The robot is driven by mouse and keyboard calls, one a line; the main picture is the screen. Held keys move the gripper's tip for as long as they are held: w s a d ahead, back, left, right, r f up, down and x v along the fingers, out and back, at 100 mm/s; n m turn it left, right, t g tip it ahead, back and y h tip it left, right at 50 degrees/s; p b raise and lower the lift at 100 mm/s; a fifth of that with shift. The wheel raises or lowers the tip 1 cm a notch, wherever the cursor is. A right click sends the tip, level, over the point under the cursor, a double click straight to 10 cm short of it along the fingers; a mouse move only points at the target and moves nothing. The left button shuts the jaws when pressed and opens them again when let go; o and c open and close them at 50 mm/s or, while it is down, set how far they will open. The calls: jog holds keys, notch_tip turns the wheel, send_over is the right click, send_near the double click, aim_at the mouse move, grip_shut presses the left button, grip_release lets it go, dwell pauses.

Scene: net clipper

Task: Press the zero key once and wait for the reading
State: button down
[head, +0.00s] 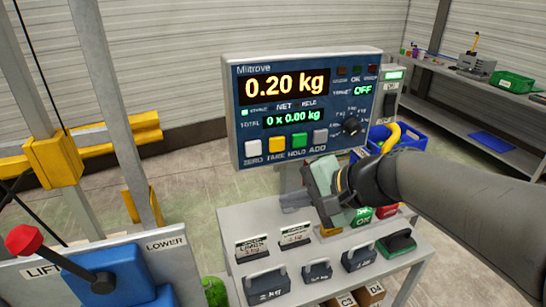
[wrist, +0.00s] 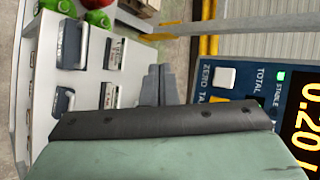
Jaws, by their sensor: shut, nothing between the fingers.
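The weighing indicator (head: 300,65) is a blue-grey panel reading 0.20 kg in orange. Its lower green line reads 0 x 0.00 kg, the target window reads OFF, and the light by STABLE is green. The white zero key (head: 252,148) is leftmost in the key row, beside yellow, green and grey keys. The zero key also shows in the wrist view (wrist: 225,78), turned sideways. My gripper (head: 284,201) is shut and empty, below and to the right of the zero key and apart from it. Its fingers (wrist: 159,71) show together in the wrist view.
A blue box with a red-knobbed lever (head: 25,239) stands at front left. A blue crate (head: 400,140) is behind my arm.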

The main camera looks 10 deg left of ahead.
jog(key=w+a, duration=0.1)
jog(key=w+a+r+m+y, duration=0.1)
jog(key=a+r+y, duration=0.1)
jog(key=shift+w+a+m+t+b, duration=0.2)
jog(key=shift+w+m+t+b, duration=0.1)
jog(key=shift+w+b, duration=0.1)
jog(key=p, duration=0.2)
send_near(247, 156)
jog(key=a+f, duration=0.3)
jog(key=shift+w+a+r, duration=0.25)
jog(key=shift+w+a, duration=0.1)
jog(key=shift+a, duration=0.15)
jog(key=shift+w+a, duration=0.1)
dwell(1.4)
jog(key=shift+w+a+b, duration=0.15)
jog(key=shift+w+b, duration=0.1)
jog(key=shift+b, duration=0.05)
